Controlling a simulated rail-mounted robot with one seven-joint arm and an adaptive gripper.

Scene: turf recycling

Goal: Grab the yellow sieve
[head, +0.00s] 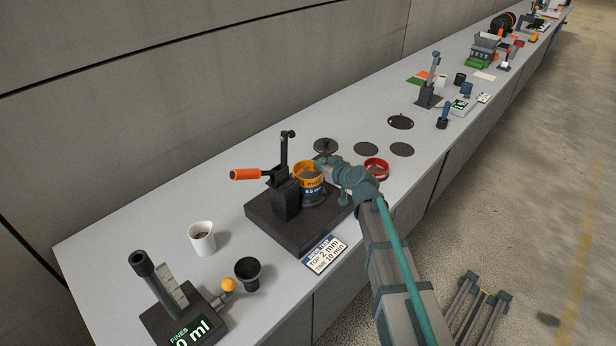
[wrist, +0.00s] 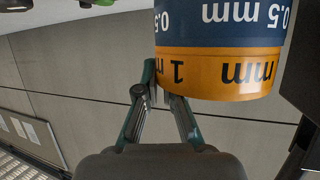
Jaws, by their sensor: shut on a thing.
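The yellow sieve (head: 309,183), marked 1 mm, sits directly on the blue 0.5 mm sieve (head: 314,193) in a stack on the dark shaker base (head: 268,222). In the wrist view, which is upside down, the yellow sieve (wrist: 225,75) shows below the blue sieve (wrist: 220,22), with no gap visible between them. My gripper (head: 323,164) is at the yellow sieve's top right edge in the head view. Its fingers (wrist: 165,93) are shut on the sieve's rim. The exact contact is partly hidden behind the sieve wall.
A black clamp post (head: 286,175) with an orange handle (head: 245,174) stands left of the stack. A red sieve ring (head: 376,168) lies to the right. Dark discs (head: 366,149) lie behind. A white cup (head: 201,237) and black cup (head: 247,273) stand at front left.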

